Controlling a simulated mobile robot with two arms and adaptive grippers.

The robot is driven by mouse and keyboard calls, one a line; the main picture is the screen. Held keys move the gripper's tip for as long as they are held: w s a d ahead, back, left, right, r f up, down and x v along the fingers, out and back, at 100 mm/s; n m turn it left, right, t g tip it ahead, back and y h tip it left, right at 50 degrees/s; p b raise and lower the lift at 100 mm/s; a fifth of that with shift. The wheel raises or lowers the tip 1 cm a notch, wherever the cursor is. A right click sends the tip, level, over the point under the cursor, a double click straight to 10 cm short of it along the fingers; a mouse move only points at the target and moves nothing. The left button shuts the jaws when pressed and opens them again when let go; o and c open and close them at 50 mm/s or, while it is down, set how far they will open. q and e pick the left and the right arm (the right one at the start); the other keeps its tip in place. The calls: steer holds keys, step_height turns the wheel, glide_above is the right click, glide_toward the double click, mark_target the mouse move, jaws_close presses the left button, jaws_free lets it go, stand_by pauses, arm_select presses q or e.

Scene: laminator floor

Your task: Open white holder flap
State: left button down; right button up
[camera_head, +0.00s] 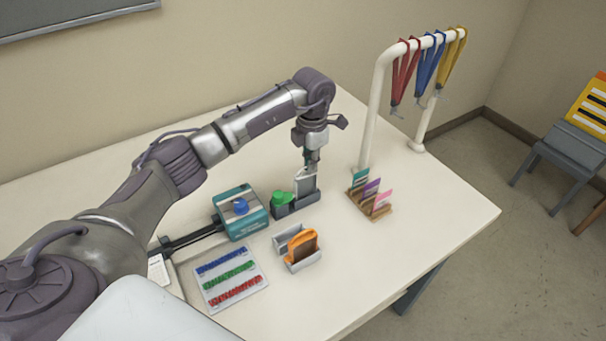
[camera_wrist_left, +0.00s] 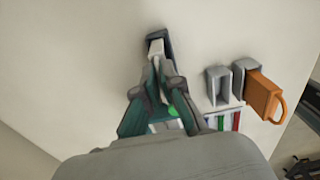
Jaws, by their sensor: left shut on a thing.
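The white holder (camera_head: 305,183) stands upright in a dark grey stand (camera_head: 296,205) near the middle of the table. My left gripper (camera_head: 311,163) reaches down from above and is shut on the top part of the white holder. In the left wrist view my left gripper (camera_wrist_left: 157,68) has its fingertips together at the white holder (camera_wrist_left: 156,47), and the dark stand shows just beyond. I cannot tell the flap apart from the rest of the holder, nor how far it is open. My right gripper is not in view.
A green knob (camera_head: 283,198) sits beside the holder on the stand. A teal box (camera_head: 240,220) is to the left, an orange item (camera_head: 302,240) in grey holders in front, and a card rack (camera_head: 370,205) to the right. A white rail (camera_head: 375,100) with lanyards stands behind.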

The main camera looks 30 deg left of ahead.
arm_select(q)
steer(key=shift+w+d+r, duration=0.25)
steer(key=shift+w+r, duration=0.05)
steer(key=shift+w, duration=0.05)
steer(key=shift+w+d, duration=0.25)
steer(key=shift+w, duration=0.05)
steer(key=shift+w+d+f+b, duration=0.25)
steer(key=shift+w+d+b, duration=0.15)
steer(key=shift+w+b, duration=0.4)
steer(key=shift+d+f+b, duration=0.15)
steer(key=shift+f+b, duration=0.05)
steer(key=shift+b, duration=0.25)
steer(key=shift+w+d, duration=0.1)
steer(key=shift+w, duration=0.1)
steer(key=shift+w+d+f+b, duration=0.1)
steer(key=shift+w+f+b, duration=0.15)
steer(key=shift+f+b, duration=0.15)
steer(key=shift+w+d+f+b, duration=0.1)
steer(key=shift+w+f+b, duration=0.2)
steer(key=shift+b, duration=0.2)
steer(key=c, duration=1.9)
jaws_free()
